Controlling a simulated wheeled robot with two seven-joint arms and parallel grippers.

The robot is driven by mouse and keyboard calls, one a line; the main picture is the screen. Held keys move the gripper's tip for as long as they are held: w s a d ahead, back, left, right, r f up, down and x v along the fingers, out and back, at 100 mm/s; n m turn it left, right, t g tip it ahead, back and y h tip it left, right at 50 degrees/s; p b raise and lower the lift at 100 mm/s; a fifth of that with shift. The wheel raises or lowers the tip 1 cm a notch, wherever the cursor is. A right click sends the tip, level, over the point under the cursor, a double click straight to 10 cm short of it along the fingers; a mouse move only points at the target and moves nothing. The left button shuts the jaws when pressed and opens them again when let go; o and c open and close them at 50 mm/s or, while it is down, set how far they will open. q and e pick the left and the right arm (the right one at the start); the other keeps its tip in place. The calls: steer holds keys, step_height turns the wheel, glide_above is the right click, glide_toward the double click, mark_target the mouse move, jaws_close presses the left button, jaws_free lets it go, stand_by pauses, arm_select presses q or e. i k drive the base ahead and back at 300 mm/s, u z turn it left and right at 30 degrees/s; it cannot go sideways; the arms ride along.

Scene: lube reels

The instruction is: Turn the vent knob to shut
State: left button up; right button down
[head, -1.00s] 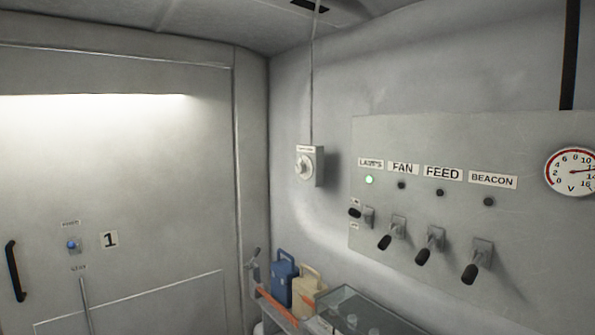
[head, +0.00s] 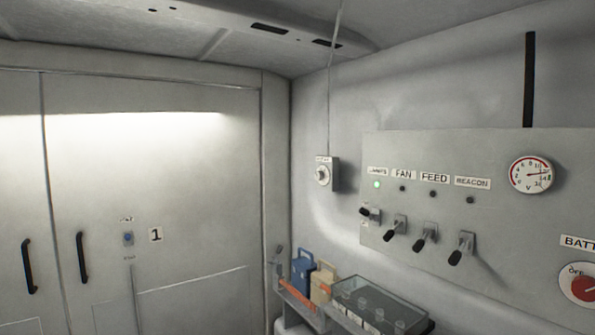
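No other knob in view is legibly marked as a vent. Neither of my grippers is in view.
The switch panel (head: 500,215) has several levers, a lit green lamp (head: 376,184), a gauge (head: 530,174) and a red battery knob (head: 584,288). Below stand a blue container (head: 302,273), a tan container (head: 321,285) and a glass-topped case (head: 385,300). Doors with black handles (head: 82,257) are left.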

mark_target(319, 175)
steer(key=u, duration=0.65)
steer(key=i, duration=1.95)
steer(key=z, duration=1.05)
steer(key=i, duration=0.8)
steer(key=z, duration=0.8)
